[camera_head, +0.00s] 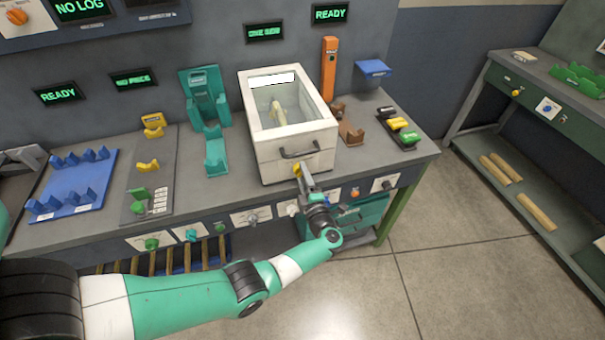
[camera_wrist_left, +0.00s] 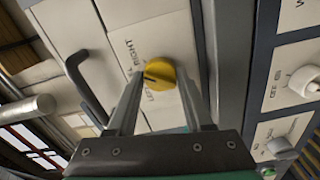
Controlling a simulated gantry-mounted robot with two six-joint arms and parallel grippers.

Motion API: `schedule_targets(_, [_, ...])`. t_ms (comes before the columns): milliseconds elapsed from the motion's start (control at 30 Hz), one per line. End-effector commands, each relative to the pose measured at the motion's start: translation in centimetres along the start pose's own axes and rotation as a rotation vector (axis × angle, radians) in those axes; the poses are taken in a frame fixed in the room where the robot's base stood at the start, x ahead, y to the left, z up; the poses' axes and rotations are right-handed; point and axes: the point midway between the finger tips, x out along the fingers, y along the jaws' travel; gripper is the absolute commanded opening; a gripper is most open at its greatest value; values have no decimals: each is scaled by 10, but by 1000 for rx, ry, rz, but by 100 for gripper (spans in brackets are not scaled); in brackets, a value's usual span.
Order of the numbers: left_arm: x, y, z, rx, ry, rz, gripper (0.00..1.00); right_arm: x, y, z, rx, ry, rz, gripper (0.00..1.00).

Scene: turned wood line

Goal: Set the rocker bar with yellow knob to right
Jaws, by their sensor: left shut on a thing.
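The yellow knob (camera_wrist_left: 158,73) is on a pale panel on the front of the white windowed box (camera_head: 262,157). The words LEFT and RIGHT are printed beside it, and a dark mark shows on its face. I cannot tell for certain which word the mark points to. In the head view, the knob (camera_head: 297,168) shows at the tip of my left gripper (camera_head: 299,174). My left gripper is shut on the knob, with its fingers on either side of it in the left wrist view. No separate rocker bar can be made out. My right gripper is out of view.
A dark handle (camera_head: 300,150) sticks out of the box front close to the knob. A pale wooden piece (camera_head: 278,112) shows through the box window. White control plates with knobs (camera_head: 250,217) line the bench front below. A teal stand (camera_head: 206,97) is at left.

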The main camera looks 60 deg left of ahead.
Motion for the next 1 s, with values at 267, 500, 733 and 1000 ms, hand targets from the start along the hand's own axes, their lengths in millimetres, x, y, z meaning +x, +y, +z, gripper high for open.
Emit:
schedule_targets(267, [0,2,0,125,0,1,0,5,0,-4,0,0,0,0])
schedule_targets(500, [0,1,0,203,0,1,0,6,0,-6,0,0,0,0])
schedule_targets(733, [0,0,0,242,0,1,0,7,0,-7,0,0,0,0])
schedule_targets(1000, [0,0,0,251,0,1,0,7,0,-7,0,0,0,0])
